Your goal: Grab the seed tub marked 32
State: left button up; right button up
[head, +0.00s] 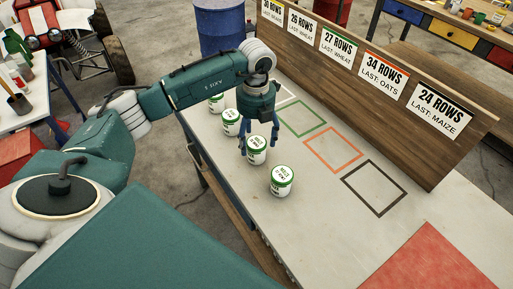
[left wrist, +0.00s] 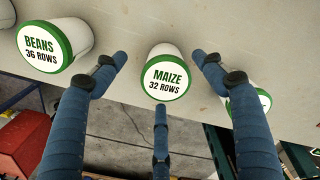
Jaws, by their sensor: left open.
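The white tub with a green rim and a lid reading "MAIZE 32 ROWS" (left wrist: 167,76) stands upright in the middle of the left wrist view. My left gripper (left wrist: 160,76) is open, its three blue fingers spread about this tub, with nothing held. In the head view the left gripper (head: 257,142) points down right at a tub (head: 257,152) in the row, its fingers overlapping the lid. I cannot tell whether they touch it. My right gripper is not in view.
A tub reading "BEANS 36 ROWS" (left wrist: 52,48) stands to the left, and another tub (left wrist: 250,100) is half hidden behind a finger. Another tub (head: 282,181) stands nearer me on the bench (head: 310,215). Coloured outlined squares lie before the signboard (head: 375,85).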

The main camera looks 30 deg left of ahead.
pick_arm(q)
jog(key=f, duration=0.1)
jog(key=f+p, duration=0.1)
jog(key=f, duration=0.1)
jog(key=shift+s+d+f, duration=0.2)
jog(key=shift+d+f, duration=0.05)
jog(key=shift+d, duration=0.1)
jog(key=shift+f, duration=0.3)
jog(key=shift+r, duration=0.1)
jog(key=c, duration=1.4)
jog(key=shift+w, duration=0.1)
